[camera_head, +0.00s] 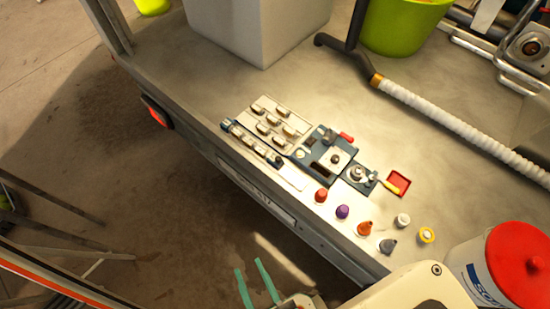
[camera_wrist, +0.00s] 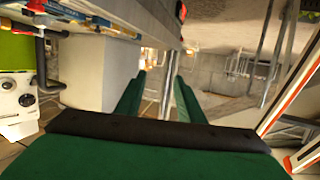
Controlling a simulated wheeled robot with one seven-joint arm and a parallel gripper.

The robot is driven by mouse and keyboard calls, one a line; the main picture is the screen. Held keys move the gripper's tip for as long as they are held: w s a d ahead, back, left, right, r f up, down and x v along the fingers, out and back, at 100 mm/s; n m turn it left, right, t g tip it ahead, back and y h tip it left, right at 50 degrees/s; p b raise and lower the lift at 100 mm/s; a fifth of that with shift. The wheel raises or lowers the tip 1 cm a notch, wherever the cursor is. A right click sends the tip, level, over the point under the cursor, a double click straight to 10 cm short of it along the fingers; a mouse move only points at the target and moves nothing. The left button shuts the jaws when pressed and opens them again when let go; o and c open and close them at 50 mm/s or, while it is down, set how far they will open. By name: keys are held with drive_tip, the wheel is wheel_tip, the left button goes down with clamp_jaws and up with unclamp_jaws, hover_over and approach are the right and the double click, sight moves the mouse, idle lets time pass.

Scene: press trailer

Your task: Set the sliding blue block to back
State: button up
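A dark blue panel (camera_head: 312,170) with several small fittings sits on the trailer bed near its front edge. A narrow dark blue rail (camera_head: 252,143) with pale parts lies to its left, along the edge. I cannot tell for sure which piece is the sliding blue block or where it stands in its travel. My gripper (camera_head: 249,267) is below the panel in the head view, out past the trailer edge and apart from the panel. Its two green fingers stand apart with nothing between them; the gap also shows in the wrist view (camera_wrist: 158,82).
A metal tray of pale switches (camera_head: 275,122), several coloured knobs (camera_head: 342,212) and a red square (camera_head: 398,182) surround the panel. A grey bin (camera_head: 257,30), white hose (camera_head: 455,125) and red-lidded tub (camera_head: 480,275) stand around. The floor by my gripper is clear.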

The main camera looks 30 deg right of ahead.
drive_tip(key=w+d+f+m+h, duration=0.1)
drive_tip(key=w+d+f+h, duration=0.1)
drive_tip(key=w+d, duration=0.5)
drive_tip(key=w+d+f+m+h, duration=0.2)
drive_tip(key=w+d+f, duration=0.3)
drive_tip(key=w+d, duration=0.2)
drive_tip(key=w+d+f+m+t+h, duration=0.1)
drive_tip(key=w+d+f+h, duration=0.1)
drive_tip(key=w+d, duration=0.5)
drive_tip(key=shift+w+f+h, duration=0.15)
drive_tip(key=shift+w+f, duration=0.1)
drive_tip(key=shift+w, duration=0.45)
drive_tip(key=shift+w+f+h, duration=0.1)
drive_tip(key=shift+w+f, duration=0.15)
drive_tip(key=shift+w, duration=0.45)
drive_tip(key=shift+w+f+h, duration=0.15)
drive_tip(key=shift+w+f, duration=0.1)
drive_tip(key=shift+w, duration=0.45)
drive_tip(key=x, duration=1.1)
drive_tip(key=shift+d+r, duration=0.1)
clamp_jaws()
